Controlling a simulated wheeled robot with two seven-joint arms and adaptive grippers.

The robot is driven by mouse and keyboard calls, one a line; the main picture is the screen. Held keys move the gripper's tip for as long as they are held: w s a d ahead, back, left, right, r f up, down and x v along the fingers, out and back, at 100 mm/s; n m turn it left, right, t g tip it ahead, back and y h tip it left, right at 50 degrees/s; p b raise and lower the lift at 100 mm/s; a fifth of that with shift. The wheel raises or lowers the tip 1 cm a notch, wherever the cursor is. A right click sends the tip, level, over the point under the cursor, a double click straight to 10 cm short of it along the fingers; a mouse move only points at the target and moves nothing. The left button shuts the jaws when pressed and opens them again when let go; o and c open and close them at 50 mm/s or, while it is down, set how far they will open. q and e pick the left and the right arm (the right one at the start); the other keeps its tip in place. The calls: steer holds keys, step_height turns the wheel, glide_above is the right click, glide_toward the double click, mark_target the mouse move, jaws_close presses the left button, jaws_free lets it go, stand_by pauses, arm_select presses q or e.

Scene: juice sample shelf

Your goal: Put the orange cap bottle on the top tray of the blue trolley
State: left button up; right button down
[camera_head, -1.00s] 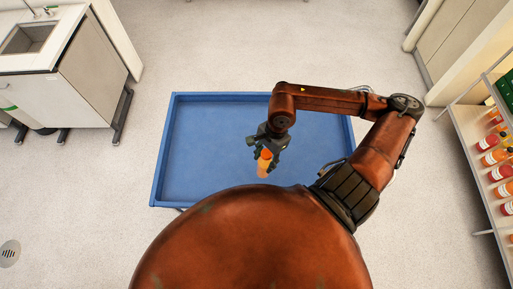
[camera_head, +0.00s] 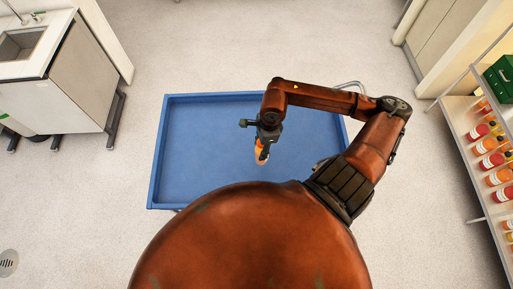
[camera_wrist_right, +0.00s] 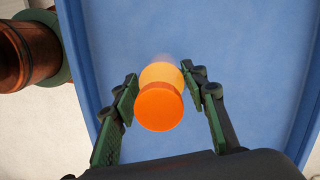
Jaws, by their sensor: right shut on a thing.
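The orange cap bottle (camera_head: 261,156) is in my right gripper (camera_head: 264,146), over the blue trolley's top tray (camera_head: 205,150). In the right wrist view the orange cap (camera_wrist_right: 159,106) faces the camera, with the paler orange body (camera_wrist_right: 162,73) beyond it. The two green-padded fingers of the right gripper (camera_wrist_right: 163,98) stand on either side of the bottle. The bottle's base is partly hidden, and I cannot tell whether it touches the tray. The tray (camera_wrist_right: 255,60) fills most of the background there. My left gripper is not in view.
The tray is otherwise bare, with a raised rim. A shelf with several red and orange bottles (camera_head: 497,176) and a green box (camera_head: 498,78) stands at the right. A sink cabinet (camera_head: 70,85) stands at the upper left. The floor between is clear.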

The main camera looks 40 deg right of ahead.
steer(key=w+d+f+p, duration=0.1)
steer(key=w+f, duration=0.2)
steer(key=f, duration=0.5)
steer(key=shift+w+p, duration=0.3)
steer(key=shift+w, duration=0.05)
steer(key=shift+f, duration=0.15)
steer(key=c, duration=1.2)
jaws_free()
steer(key=shift+d, duration=0.1)
steer(key=shift+o, duration=0.2)
